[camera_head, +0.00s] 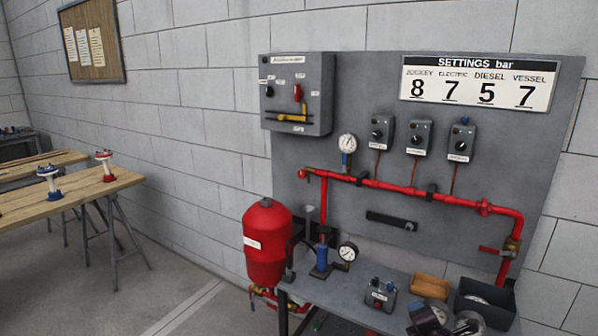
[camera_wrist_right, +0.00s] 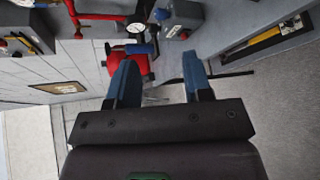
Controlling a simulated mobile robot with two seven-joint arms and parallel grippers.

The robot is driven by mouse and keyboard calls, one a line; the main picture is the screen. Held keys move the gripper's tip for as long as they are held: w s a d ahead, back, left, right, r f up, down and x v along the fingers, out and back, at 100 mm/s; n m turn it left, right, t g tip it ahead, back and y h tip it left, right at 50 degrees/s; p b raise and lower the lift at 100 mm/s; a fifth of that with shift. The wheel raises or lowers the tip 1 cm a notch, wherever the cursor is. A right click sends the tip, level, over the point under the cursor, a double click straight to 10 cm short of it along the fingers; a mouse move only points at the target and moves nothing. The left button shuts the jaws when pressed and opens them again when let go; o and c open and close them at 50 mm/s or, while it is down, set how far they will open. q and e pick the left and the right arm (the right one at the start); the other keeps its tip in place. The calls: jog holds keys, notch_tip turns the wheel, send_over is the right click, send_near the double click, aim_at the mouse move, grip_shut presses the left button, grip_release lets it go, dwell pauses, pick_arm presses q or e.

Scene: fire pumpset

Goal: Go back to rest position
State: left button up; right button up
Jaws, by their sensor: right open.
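My right gripper (camera_wrist_right: 160,72) shows in the right wrist view. Its two blue fingers are wide apart with nothing held between them. Behind the fingers, the red vessel (camera_wrist_right: 134,58) and a pressure gauge (camera_wrist_right: 135,27) appear in the background, apart from the fingertips. My left gripper is in neither view. In the head view, neither gripper can be clearly made out.
A grey panel (camera_head: 300,215) with red piping (camera_head: 400,187) and control boxes stands behind a grey bench (camera_head: 345,300). The red vessel (camera_head: 266,240) stands at the bench's left. Wooden tables (camera_head: 75,195) stand at left, with open floor between.

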jog(key=s+a+f+m+y+b, duration=0.1)
jog(key=s+a+m+y, duration=0.1)
jog(key=s+a+m, duration=0.35)
jog(key=s+a+f+m+y, duration=0.1)
jog(key=s+a+m, duration=0.1)
jog(key=s+m, duration=0.65)
jog(key=s+d+f+m+g+h, duration=0.1)
jog(key=s+d+f+m, duration=0.1)
jog(key=s, duration=0.8)
jog(key=s+d+f+m+g+h+b, duration=0.1)
jog(key=s+f+m, duration=0.4)
jog(key=s, duration=0.5)
jog(key=shift+s+d+f+g, duration=0.2)
jog(key=shift+d+f+g, duration=0.1)
jog(key=shift+d+f, duration=0.4)
jog(key=shift+w+a, duration=0.1)
jog(key=shift+c, duration=0.3)
